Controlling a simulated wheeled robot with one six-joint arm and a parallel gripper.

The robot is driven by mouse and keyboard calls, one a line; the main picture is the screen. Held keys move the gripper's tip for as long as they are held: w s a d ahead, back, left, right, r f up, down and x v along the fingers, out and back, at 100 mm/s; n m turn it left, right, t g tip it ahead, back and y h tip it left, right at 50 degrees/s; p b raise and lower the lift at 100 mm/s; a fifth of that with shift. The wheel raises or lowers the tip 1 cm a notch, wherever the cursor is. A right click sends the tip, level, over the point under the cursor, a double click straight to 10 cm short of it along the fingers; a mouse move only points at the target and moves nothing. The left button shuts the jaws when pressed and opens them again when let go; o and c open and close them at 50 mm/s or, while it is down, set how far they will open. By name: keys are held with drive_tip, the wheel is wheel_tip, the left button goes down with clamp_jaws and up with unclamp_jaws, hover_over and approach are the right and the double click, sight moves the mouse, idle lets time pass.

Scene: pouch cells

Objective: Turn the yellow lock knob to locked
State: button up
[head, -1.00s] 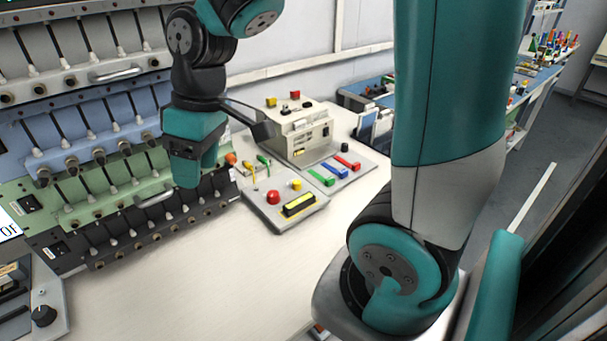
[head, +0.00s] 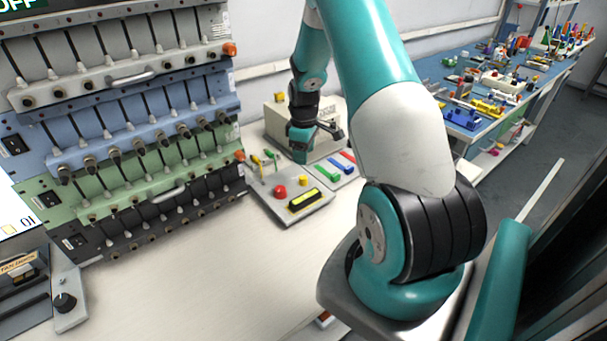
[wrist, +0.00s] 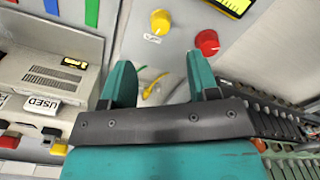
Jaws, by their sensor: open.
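A round yellow knob (head: 302,181) sits on a grey sloped panel (head: 318,204), next to a red button (head: 279,191) and above a yellow display. In the wrist view the yellow knob (wrist: 160,22) has a small label I cannot read, and the red button (wrist: 207,42) is to its right. My gripper (head: 300,156) hangs above the rear part of the panel, apart from the knob. In the wrist view its fingers (wrist: 160,78) are spread and empty. A yellow lever (wrist: 152,91) shows below and between them.
A beige box (head: 275,122) stands behind the panel, close to my gripper. Green, blue and red bars (head: 327,174) lie to the panel's right. Stacked cell racks (head: 130,140) stand on the left. The white table front (head: 190,280) is clear.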

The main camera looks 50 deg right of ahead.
sight(304, 177)
wheel_tip(304, 177, down, 9)
drive_tip(key=shift+p, duration=0.5)
drive_tip(key=c, duration=0.9)
